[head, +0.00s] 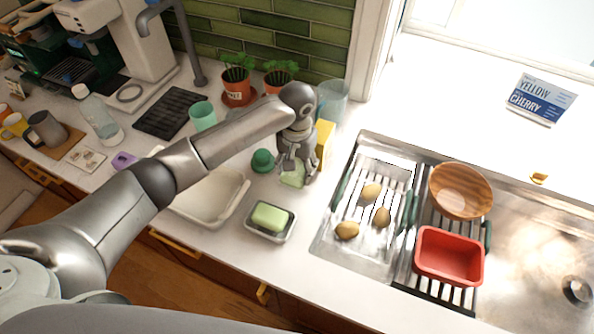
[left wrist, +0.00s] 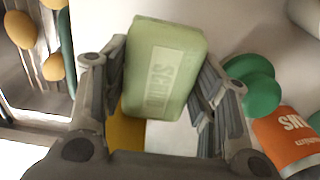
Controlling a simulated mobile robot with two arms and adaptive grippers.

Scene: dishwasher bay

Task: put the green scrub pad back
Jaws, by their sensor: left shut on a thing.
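The green scrub pad (left wrist: 165,70) is a pale green block with raised lettering on its face. My left gripper (head: 292,172) is shut on it, with a finger on each side in the left wrist view (left wrist: 165,95). A similar green block (head: 270,216) lies in a small grey dish (head: 286,234) nearer the front edge. My right gripper is in neither view.
A dark green round item (head: 262,160) stands just left of my gripper, and a yellow item (head: 324,142) stands behind it. A white basin (head: 236,205) lies left. Right is the sink with a rack, potatoes (head: 371,191), red tub (head: 449,256) and wooden bowl (head: 461,190).

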